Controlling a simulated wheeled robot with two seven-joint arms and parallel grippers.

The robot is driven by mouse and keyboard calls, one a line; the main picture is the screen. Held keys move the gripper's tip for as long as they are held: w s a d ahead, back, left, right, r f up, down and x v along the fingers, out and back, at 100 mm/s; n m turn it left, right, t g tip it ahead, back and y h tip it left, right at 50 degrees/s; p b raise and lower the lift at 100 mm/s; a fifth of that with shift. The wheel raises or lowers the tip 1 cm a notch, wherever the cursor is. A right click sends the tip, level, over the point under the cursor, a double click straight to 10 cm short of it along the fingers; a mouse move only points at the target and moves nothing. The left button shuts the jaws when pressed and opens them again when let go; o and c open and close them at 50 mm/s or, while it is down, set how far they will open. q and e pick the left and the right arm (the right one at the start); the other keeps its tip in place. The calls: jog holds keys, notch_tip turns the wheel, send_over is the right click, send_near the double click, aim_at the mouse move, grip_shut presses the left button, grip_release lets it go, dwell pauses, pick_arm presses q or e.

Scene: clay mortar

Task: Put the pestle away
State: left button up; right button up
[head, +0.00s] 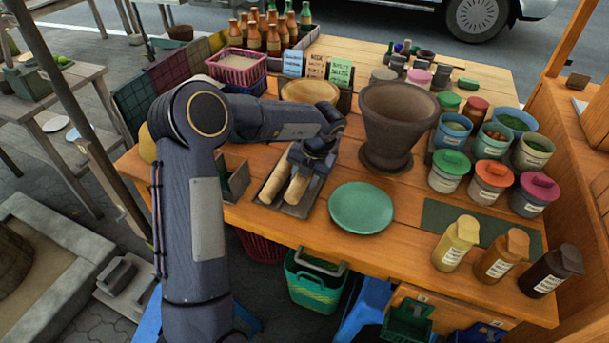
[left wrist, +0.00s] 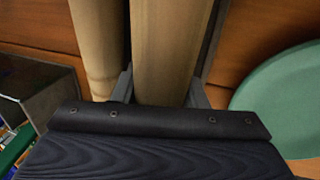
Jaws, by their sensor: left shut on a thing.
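Two pale wooden pestle-like rods lie side by side in a shallow dark tray (head: 297,212) on the wooden table. My left gripper (head: 300,163) is over the tray, shut on the right-hand rod, the pestle (head: 296,189). In the left wrist view, its fingers (left wrist: 162,88) stand on both sides of the pestle (left wrist: 165,45). The other rod (head: 273,184) lies close to its left and also shows in the left wrist view (left wrist: 97,45). The pestle appears at tray level; I cannot tell whether it touches the tray. The brown clay mortar (head: 390,115) stands behind, to the right. My right gripper is out of view.
A green plate (head: 361,208) lies just right of the tray. A dark open metal holder (head: 236,183) stands to its left. Lidded jars (head: 448,172) and bottles (head: 455,243) fill the table's right side. A pink basket (head: 237,66) stands at the back left.

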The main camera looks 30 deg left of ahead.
pick_arm(q)
jog(key=o, duration=1.4)
jog(key=shift+s, duration=0.1)
jog(key=shift+d+f, duration=0.1)
jog(key=shift+c, duration=0.5)
jog(key=shift+o, duration=0.7)
